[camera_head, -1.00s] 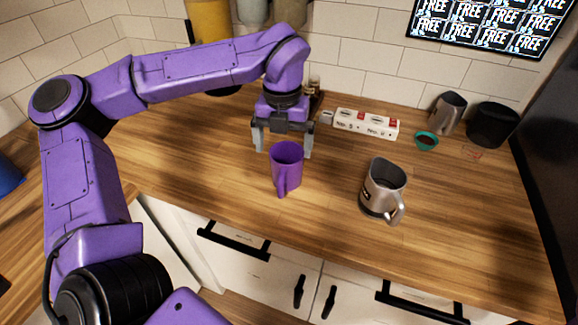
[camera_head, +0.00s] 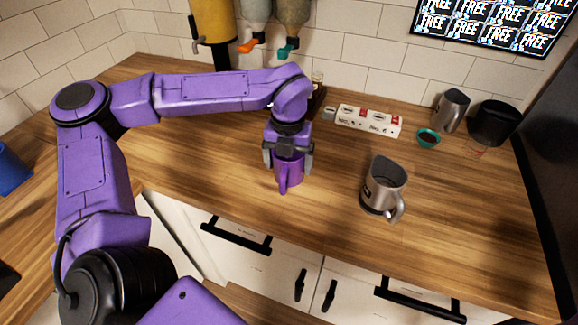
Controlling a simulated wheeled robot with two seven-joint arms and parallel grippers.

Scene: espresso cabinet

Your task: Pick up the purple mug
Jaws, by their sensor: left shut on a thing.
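The purple mug (camera_head: 289,172) stands upright on the wooden counter, left of the steel pitcher. Its handle points toward me. My left gripper (camera_head: 288,160) comes down over it from above, with one grey finger on each side of the mug, and is shut on it. The mug's rim is mostly hidden by the gripper. The mug looks to be on the counter or very close to it. My right gripper is out of view.
A steel pitcher (camera_head: 384,188) stands to the right on the counter (camera_head: 230,175). Behind are a white box strip (camera_head: 368,121), a teal cup (camera_head: 428,138), a smaller steel jug (camera_head: 450,110) and a black container (camera_head: 493,122). Dispensers (camera_head: 213,25) hang at the back wall. The counter's front middle is clear.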

